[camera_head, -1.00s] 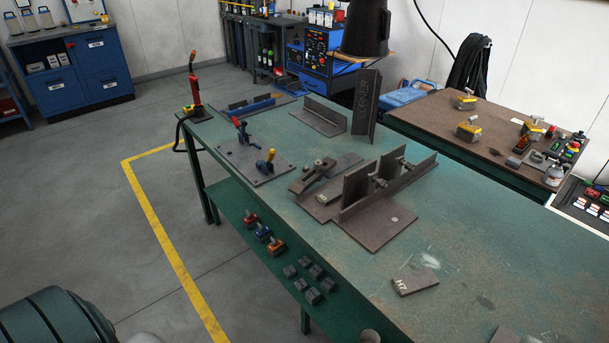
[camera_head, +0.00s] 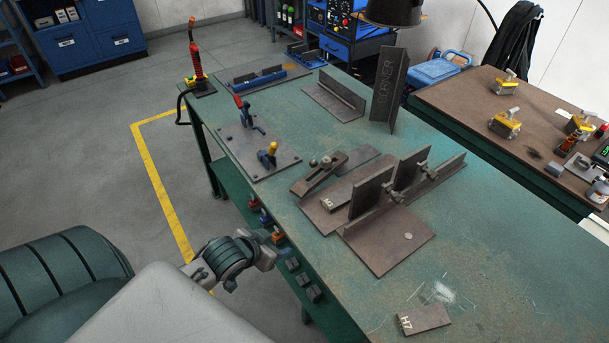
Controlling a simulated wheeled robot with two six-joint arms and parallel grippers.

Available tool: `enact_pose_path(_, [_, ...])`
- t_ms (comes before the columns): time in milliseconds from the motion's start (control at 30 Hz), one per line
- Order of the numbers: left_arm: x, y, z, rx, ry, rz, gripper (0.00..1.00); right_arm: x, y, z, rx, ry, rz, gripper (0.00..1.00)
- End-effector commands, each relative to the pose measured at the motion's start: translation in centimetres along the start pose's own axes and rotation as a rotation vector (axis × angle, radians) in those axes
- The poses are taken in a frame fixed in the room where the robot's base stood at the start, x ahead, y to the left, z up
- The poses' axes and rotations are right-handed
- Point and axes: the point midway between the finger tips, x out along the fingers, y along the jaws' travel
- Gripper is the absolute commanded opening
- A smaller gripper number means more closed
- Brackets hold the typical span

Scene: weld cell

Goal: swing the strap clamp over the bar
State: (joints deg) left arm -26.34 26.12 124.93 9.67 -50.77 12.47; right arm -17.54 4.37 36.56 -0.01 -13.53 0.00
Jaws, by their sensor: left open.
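The strap clamp (camera_head: 324,174) is a dark slotted metal strap with a round knob near its far end. It lies at the left of the welding fixture on the green table, beside a flat dark bar (camera_head: 342,192) with a light mark at its near end. The strap appears to lie alongside the bar, not across it. My left gripper (camera_head: 268,250) is open and reaches in from the lower left, at the table's front edge, short of the clamp and bar. Its fingertips are small and partly lost against the lower shelf. My right gripper is not in view.
Upright plates (camera_head: 371,191) stand just right of the bar. A plate with red and yellow-handled toggle clamps (camera_head: 268,154) lies to the left. A tall angled plate (camera_head: 388,90) stands behind. An H7 tag plate (camera_head: 424,320) lies near the front; table around it is clear.

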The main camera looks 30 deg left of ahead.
Motion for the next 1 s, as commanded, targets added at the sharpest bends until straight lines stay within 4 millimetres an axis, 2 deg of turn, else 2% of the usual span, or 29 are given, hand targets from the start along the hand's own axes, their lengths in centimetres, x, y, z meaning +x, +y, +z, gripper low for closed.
enact_pose_path(67, [-1.6, 0.6, -1.6, 0.009, 0.023, 0.014, 0.64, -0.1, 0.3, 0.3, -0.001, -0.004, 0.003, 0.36])
enact_pose_path(233, [-0.2, -1.5, -4.1, 0.005, 0.133, 0.037, 0.64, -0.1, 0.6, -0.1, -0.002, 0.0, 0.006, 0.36])
enact_pose_path(533, [0.5, -4.9, -9.4, -0.011, 0.333, 0.102, 0.64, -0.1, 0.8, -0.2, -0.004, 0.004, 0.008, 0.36])
enact_pose_path(767, [1.2, -5.4, -10.8, -0.024, 0.377, 0.119, 0.64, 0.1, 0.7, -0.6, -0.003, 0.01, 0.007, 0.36])
enact_pose_path(1000, [4.4, -5.0, -12.1, -0.027, 0.378, 0.118, 0.64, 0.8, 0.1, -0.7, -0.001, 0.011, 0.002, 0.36])
